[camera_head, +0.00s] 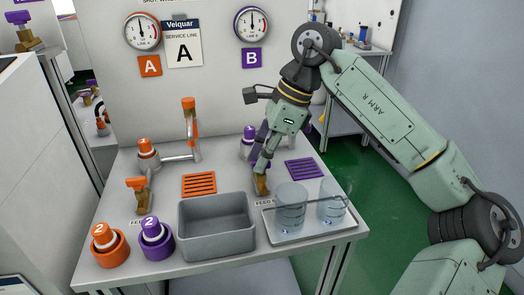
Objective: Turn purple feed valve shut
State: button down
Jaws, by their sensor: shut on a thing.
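The purple feed valve (262,186) stands on the white bench right of the grey bin, near the "FEED" label. Its brass body shows, but its handle is hidden by my gripper, so I cannot tell its angle. My gripper (261,170) points down at the top of this valve and is shut on it. My arm reaches in from the right. Purple parts of the B line (248,140) show behind the gripper, partly covered.
An orange feed valve (137,186) stands at the left. The grey bin (214,242) is front centre. A tray (300,236) with two clear beakers (291,208) sits close to the right of my gripper. Orange (109,244) and purple (156,240) capped containers stand front left. Gauges hang behind.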

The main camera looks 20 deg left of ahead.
jog(key=shift+n, duration=0.7)
jog(key=shift+g+p, duration=0.3)
jog(key=shift+h, duration=0.3)
jog(key=c, duration=1.7)
grip_release()
jog(key=v, duration=1.2)
jog(key=shift+s, duration=0.15)
